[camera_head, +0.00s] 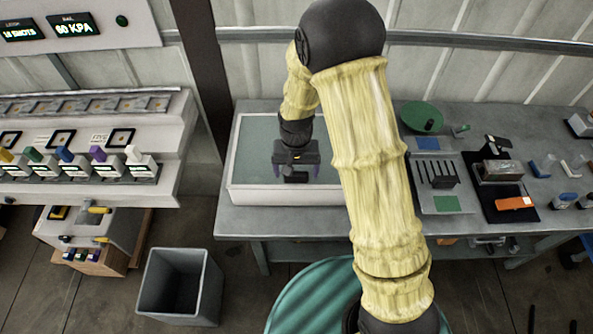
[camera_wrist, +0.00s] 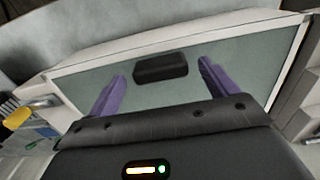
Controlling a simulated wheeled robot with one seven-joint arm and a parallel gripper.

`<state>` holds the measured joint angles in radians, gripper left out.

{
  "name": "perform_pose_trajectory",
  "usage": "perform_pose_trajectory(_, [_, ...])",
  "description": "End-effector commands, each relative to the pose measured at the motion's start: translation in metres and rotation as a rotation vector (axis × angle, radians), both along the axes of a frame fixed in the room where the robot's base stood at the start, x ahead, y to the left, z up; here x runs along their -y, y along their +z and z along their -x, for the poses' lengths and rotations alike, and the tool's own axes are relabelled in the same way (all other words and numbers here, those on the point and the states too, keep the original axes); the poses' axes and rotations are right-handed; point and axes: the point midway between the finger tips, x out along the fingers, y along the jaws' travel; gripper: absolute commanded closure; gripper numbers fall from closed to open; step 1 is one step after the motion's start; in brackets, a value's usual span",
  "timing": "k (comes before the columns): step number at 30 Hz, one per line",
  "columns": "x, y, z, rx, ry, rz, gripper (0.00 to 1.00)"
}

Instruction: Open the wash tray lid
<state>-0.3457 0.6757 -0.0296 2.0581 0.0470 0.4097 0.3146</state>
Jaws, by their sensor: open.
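The wash tray (camera_head: 270,196) is a white-walled box at the left end of the workbench. Its flat grey-green lid (camera_head: 255,145) lies level on top, and it also fills much of the wrist view (camera_wrist: 90,80). A black block-shaped handle (camera_wrist: 160,68) sits on the lid; in the head view the handle (camera_head: 296,178) shows just below my gripper. My gripper (camera_head: 297,168) points down over the lid. In the wrist view its two purple fingers (camera_wrist: 162,72) are spread, one on each side of the handle's line, with nothing between them gripped. Contact with the handle cannot be told.
Right of my arm, the bench (camera_head: 465,118) carries a green round dish (camera_head: 422,116), a black rack (camera_head: 436,172) and an orange item (camera_head: 514,203). A grey bin (camera_head: 180,287) stands on the floor. A bottle shelf (camera_head: 90,190) is at the left.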

Motion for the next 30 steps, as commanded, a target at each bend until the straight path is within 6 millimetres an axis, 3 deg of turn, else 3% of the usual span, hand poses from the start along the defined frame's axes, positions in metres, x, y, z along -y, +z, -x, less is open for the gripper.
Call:
perform_pose_trajectory(6, [0.0, -0.017, 0.0, 0.0, 0.0, 0.0, 0.15])
perform_pose_trajectory(14, [0.0, -0.018, 0.0, 0.001, 0.001, -0.001, 0.15])
perform_pose_trajectory(17, [0.0, -0.018, 0.0, 0.001, 0.001, -0.001, 0.3])
perform_pose_trajectory(24, [0.0, -0.018, 0.0, 0.001, 0.001, -0.001, 0.77])
perform_pose_trajectory(30, [0.0, -0.015, -0.001, -0.003, -0.001, -0.001, 0.77])
